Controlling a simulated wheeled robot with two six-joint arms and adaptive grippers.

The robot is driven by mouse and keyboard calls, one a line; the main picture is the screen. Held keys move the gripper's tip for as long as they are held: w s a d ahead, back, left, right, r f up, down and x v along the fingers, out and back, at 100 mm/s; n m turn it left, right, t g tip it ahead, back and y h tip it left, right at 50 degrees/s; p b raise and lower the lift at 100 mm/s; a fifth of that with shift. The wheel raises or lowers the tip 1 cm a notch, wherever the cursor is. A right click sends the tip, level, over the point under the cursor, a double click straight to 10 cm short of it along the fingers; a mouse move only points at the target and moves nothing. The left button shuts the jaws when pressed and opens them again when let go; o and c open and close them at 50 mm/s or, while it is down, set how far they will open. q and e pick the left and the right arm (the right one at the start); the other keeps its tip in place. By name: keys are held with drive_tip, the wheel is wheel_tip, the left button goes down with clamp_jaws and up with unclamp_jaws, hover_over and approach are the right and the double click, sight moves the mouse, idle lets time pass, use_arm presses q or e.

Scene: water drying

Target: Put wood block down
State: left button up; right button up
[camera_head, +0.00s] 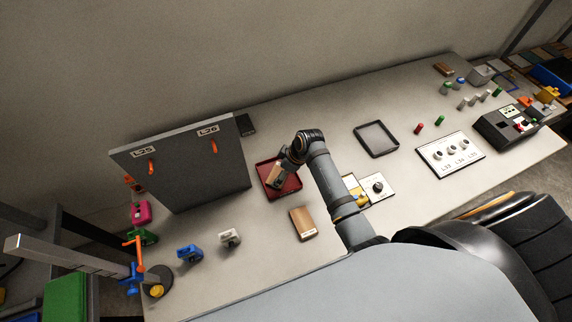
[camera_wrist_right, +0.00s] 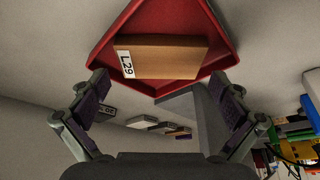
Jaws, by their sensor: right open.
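A tan wood block (camera_wrist_right: 165,62) with a white L29 label lies inside a red tray (camera_wrist_right: 118,32) in the right wrist view. The block (camera_head: 272,177) also shows in the red tray (camera_head: 292,186) in the head view, partly hidden by my gripper. My right gripper (camera_head: 280,171) is over the tray. Its fingers (camera_wrist_right: 163,103) are spread wide in the wrist view, with nothing between them, and the block appears apart from them. My left gripper is not in view.
A second wood block (camera_head: 303,224) lies on the table in front of the tray. A dark upright board (camera_head: 190,170) stands left of the tray. An empty dark tray (camera_head: 377,139) and a white dial panel (camera_head: 377,187) lie to the right. Bare table surrounds the dark tray.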

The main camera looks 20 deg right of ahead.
drive_tip(key=v, duration=1)
drive_tip(key=shift+r, duration=0.15)
drive_tip(key=shift+s+d, duration=0.1)
drive_tip(key=shift+s, duration=0.05)
